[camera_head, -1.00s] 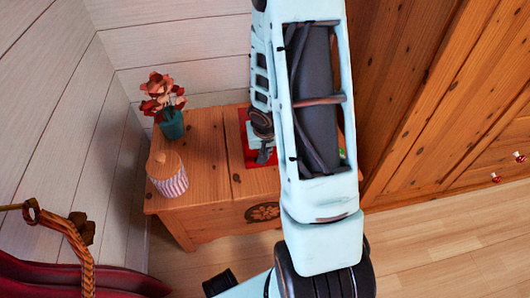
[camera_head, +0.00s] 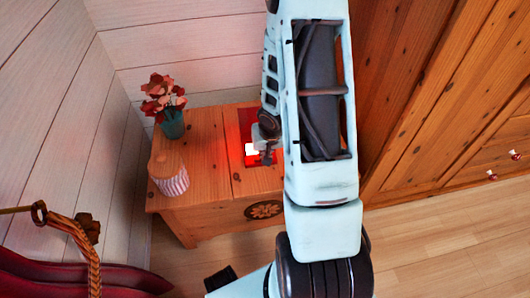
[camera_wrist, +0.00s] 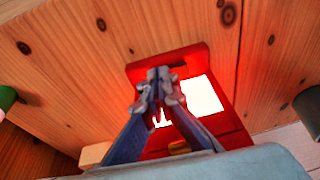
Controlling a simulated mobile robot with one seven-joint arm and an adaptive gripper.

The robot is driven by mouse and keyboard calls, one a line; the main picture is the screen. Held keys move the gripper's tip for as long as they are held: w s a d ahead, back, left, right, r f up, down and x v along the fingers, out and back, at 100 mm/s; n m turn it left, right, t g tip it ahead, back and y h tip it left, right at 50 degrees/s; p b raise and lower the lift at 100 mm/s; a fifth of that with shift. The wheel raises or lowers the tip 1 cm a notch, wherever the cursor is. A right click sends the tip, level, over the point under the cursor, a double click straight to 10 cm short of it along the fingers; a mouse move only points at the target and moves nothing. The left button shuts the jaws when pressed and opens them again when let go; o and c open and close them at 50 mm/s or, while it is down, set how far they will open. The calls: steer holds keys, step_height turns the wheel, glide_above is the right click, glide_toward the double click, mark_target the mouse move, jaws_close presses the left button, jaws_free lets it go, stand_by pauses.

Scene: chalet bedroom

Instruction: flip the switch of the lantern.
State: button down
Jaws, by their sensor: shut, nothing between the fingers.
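The red lantern (camera_head: 246,122) is on top of the wooden cabinet, partly hidden behind my arm. Its panel glows bright white and casts red light on the wood around it. In the wrist view the red frame of the lantern (camera_wrist: 220,68) surrounds the glowing panel. My gripper (camera_wrist: 157,80) is shut and empty, its fingertips over the lantern near one end of the frame. It also shows beside my arm in the head view (camera_head: 266,145). The fingers cover part of the panel, and I cannot make out the switch or tell whether they touch the lantern.
The wooden cabinet (camera_head: 205,140) carries a teal vase with red flowers (camera_head: 168,110) and a striped jar (camera_head: 170,178) to the left. A tall wooden wardrobe (camera_head: 420,90) stands at right. In the wrist view a green object (camera_wrist: 7,97) and a dark object (camera_wrist: 309,108) sit at the edges.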

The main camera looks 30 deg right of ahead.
steer(key=shift+a, duration=0.1)
steer(key=shift+w+a+r, duration=0.2)
steer(key=shift+a+r, duration=0.05)
steer(key=shift+a, duration=0.4)
